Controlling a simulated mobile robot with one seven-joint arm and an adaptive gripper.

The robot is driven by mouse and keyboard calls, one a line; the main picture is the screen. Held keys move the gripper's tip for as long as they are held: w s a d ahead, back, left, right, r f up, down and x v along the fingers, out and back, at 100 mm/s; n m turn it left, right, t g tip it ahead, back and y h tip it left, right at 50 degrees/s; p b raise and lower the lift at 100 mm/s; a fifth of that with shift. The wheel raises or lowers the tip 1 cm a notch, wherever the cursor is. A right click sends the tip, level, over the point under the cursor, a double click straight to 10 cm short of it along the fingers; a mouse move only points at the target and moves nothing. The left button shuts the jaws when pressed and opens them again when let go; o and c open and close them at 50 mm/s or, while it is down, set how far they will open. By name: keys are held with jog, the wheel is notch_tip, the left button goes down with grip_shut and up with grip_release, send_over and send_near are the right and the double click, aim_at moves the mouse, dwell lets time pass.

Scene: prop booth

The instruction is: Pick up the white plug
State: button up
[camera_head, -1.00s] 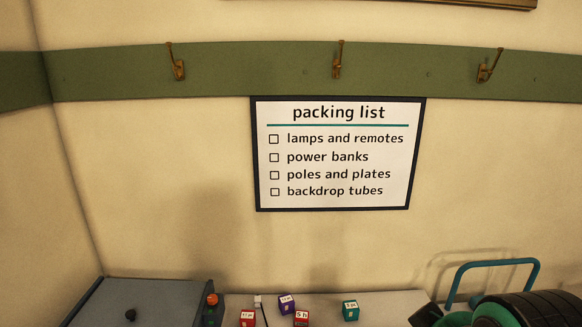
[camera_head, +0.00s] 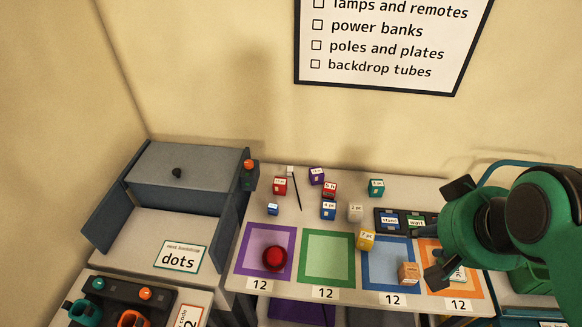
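A small white piece (camera_head: 290,169) with a thin dark cord or rod running down from it lies at the back left of the light table. It looks like the white plug, but it is too small to be sure. My gripper (camera_head: 444,232) is at the right, above the table's right part, well apart from it. Its two dark fingers stand apart with nothing seen between them. My green arm hides part of the table's right side.
Several small labelled cubes, including a white one (camera_head: 355,212), stand around the table's middle. A red dome (camera_head: 275,258) sits on the purple square (camera_head: 245,262). A grey box with an orange knob (camera_head: 249,164) borders the left. A dark panel (camera_head: 381,229) lies near my gripper.

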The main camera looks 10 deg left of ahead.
jog(key=shift+o, duration=0.8)
jog(key=shift+w+r, duration=0.1)
jog(key=shift+w, duration=0.05)
jog(key=w+a+f, duration=0.2)
jog(key=w+a, duration=0.2)
jog(key=w, duration=0.7)
jog(key=w+a+f, duration=0.1)
jog(key=w+a, duration=0.3)
jog(key=w, duration=0.7)
jog(key=w+a+f, duration=0.2)
jog(key=w+a, duration=0.1)
jog(key=w, duration=0.7)
jog(key=w+a+f, duration=1)
jog(key=a+f, duration=0.1)
jog(key=f, duration=0.3)
jog(key=w+a+f+n+g+b, duration=0.1)
jog(key=w+a+f, duration=0.9)
jog(key=f, duration=0.4)
jog(key=shift+w+a, duration=0.2)
jog(key=shift+a, duration=0.3)
